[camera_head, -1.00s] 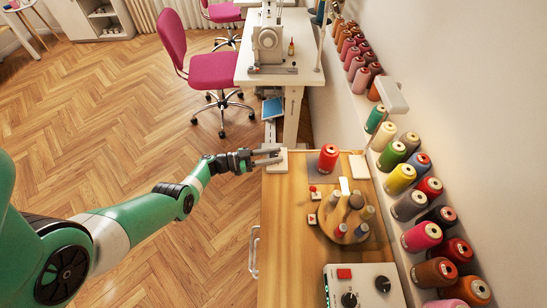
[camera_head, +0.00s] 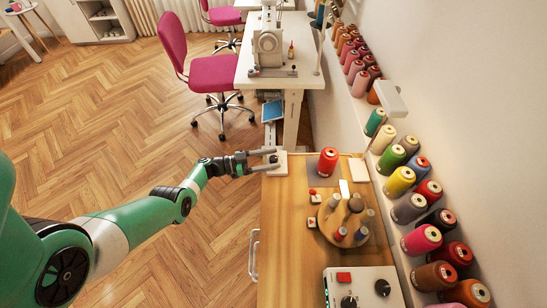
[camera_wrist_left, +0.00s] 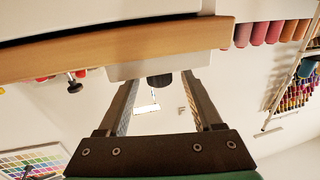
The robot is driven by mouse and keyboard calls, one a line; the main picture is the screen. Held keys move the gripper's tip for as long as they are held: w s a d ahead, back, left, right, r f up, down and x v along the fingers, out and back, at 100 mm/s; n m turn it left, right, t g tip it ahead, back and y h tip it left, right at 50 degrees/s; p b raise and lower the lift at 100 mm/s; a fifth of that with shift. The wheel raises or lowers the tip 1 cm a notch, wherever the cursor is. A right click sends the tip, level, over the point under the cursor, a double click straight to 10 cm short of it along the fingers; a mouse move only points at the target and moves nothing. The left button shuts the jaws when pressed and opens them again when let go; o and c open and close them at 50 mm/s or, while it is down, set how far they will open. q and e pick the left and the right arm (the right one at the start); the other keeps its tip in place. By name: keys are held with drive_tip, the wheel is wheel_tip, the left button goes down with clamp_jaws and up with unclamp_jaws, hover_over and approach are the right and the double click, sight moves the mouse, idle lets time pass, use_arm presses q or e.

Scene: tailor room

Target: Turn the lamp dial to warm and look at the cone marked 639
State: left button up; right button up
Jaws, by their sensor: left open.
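A white block with a dark round dial (camera_head: 273,159) sits at the table's far left corner. In the left wrist view the dark dial (camera_wrist_left: 158,80) shows on its pale plate (camera_wrist_left: 140,68), between the fingers. My left gripper (camera_head: 275,160) is open, its two fingers on either side of the dial; I cannot tell whether they touch it. A red thread cone (camera_head: 328,161) stands upright on a dark mat right of the dial. A white lamp head (camera_head: 390,96) hangs over the table's far right. No number is readable on any cone. My right gripper is out of view.
A round wooden stand with several small spools (camera_head: 345,218) is on the wooden table (camera_head: 285,235). A control box with knobs (camera_head: 362,287) is at the near end. Several thread cones (camera_head: 421,239) line the wall. The table's left side is clear.

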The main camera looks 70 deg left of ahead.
use_arm(q)
drive_tip(key=p+v, duration=0.1)
drive_tip(key=v, duration=0.9)
drive_tip(key=shift+s, duration=0.2)
